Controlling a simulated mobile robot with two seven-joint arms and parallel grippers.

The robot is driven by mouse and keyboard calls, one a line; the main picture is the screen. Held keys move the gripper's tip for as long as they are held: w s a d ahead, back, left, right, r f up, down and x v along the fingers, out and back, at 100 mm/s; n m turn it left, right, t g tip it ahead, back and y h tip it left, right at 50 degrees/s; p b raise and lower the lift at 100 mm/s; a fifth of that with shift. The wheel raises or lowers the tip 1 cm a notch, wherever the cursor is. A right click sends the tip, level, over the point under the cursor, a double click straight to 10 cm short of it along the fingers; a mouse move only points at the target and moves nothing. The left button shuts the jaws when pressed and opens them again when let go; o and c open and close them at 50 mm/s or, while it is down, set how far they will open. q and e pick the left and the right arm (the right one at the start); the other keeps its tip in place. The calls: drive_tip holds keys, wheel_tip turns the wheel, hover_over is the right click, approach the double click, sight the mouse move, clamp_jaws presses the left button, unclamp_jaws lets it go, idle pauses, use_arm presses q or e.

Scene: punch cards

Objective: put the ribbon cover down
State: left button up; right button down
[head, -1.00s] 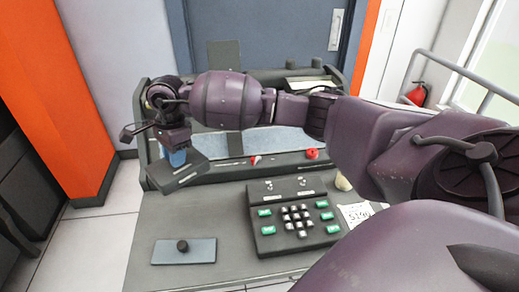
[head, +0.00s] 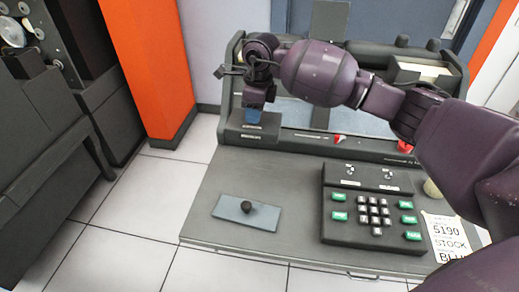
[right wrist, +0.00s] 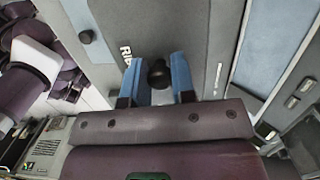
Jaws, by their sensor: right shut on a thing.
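The ribbon cover (head: 250,133) is a dark, flat piece with small white labels at the left end of the machine. My right gripper (head: 255,108) is over it, with blue fingertips. In the right wrist view, the gripper (right wrist: 158,78) is shut on a black knob (right wrist: 158,73) on the cover's dark grey top (right wrist: 168,25). Large letters beginning "RI" are partly hidden beside a finger. I cannot tell whether the cover touches the machine beneath. My left gripper is not in view.
A blue-grey plate (head: 225,208) with a black knob lies on the desk (head: 215,180) in front. A keypad (head: 373,212) with green keys and a printed card (head: 447,236) are to its right. The desk around the plate is clear. Dark cabinets (head: 40,150) stand at left.

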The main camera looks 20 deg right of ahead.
wheel_tip(320, 180, down, 15)
drive_tip(key=shift+f+b, duration=0.1)
drive_tip(key=shift+b, duration=1.15)
drive_tip(key=c, duration=0.9)
unclamp_jaws()
drive_tip(key=shift+c, duration=0.2)
